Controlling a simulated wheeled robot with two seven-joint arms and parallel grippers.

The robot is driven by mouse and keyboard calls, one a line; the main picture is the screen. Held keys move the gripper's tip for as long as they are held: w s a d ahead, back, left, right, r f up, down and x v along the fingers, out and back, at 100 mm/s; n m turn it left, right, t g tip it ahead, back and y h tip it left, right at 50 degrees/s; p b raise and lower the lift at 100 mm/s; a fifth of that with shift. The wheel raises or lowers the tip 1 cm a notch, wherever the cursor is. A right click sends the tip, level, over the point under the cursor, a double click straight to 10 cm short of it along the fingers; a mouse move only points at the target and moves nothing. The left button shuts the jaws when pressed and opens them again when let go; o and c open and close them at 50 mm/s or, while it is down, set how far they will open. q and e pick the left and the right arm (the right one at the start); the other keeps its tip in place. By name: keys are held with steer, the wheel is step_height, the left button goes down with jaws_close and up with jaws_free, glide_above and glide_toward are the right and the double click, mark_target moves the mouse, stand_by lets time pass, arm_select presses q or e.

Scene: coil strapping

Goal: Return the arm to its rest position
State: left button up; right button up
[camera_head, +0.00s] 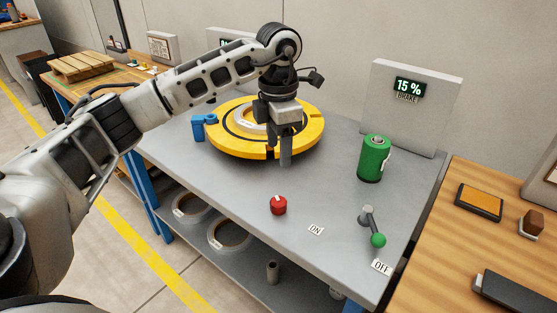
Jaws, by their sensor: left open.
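My left arm reaches in from the left over the grey bench (215,187). Its gripper (286,158) points down in front of the near side of the yellow turntable (236,151); it is open, though from this angle the fingers overlap. No object shows between the fingers. A pale coil (243,120) lies on the turntable, partly hidden by the gripper and wrist. My right gripper is not in the view.
A red knob (279,205), a green cylinder (374,158) and a green-tipped lever (378,240) beside the OFF label stand on the bench. A display panel (415,105) reads "15 %". A blue clamp (204,127) sits at the turntable's left edge. Coils (232,233) lie on the lower shelf.

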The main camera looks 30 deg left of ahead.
arm_select(q)
steer(key=shift+r, duration=0.25)
stand_by(0.3)
